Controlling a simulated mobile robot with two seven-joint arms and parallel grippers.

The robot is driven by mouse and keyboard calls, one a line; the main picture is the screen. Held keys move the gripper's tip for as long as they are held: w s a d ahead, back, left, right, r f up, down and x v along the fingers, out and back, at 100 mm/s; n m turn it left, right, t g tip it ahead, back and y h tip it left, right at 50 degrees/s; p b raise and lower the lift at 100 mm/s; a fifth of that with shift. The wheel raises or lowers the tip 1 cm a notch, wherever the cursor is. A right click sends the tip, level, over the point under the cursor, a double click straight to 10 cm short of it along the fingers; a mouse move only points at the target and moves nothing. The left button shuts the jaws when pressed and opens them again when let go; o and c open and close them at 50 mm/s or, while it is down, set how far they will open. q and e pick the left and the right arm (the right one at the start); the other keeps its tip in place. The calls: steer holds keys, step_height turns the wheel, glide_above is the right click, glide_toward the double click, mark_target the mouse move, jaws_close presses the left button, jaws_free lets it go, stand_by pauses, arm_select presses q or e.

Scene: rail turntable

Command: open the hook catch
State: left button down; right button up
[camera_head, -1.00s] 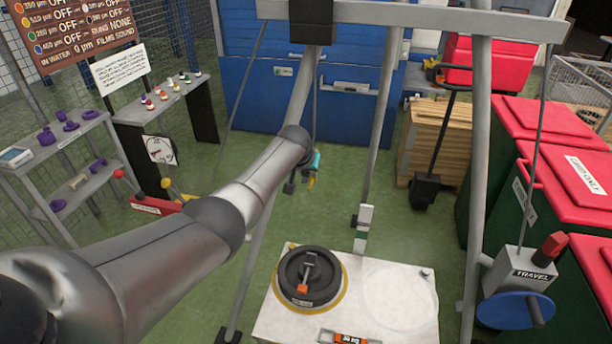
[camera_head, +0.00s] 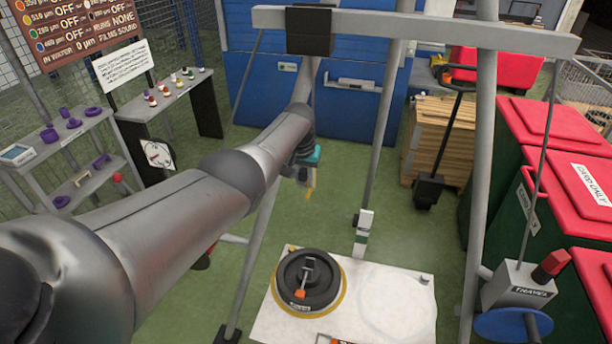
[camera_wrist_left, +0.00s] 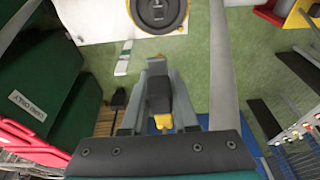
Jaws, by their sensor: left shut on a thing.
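A small dark block with a yellow tip (camera_wrist_left: 163,121), which I take to be the hook with its catch, sits between the fingers in the left wrist view. My left gripper (camera_head: 305,178) is shut on it, below the overhead beam. In the head view only a bit of yellow (camera_head: 309,192) shows under the gripper, and my arm covers much of the rest. I cannot make out the catch itself or whether it is open. My right gripper is in neither view.
A black round weight (camera_head: 306,284) lies on a white board (camera_head: 262,325) below. Grey gantry legs (camera_head: 480,150) and a control box (camera_head: 515,288) with a blue wheel stand right. Red-lidded bins (camera_head: 560,125) are further right, shelves (camera_head: 85,165) left.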

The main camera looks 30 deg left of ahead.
mark_target(304, 170)
arm_select(q)
steer(key=c, duration=0.7)
jaws_free()
steer(key=p+v, duration=0.2)
steer(key=v, duration=0.1)
steer(key=shift+p, duration=0.3)
steer(key=v, duration=1.2)
steer(key=shift+r, duration=0.1)
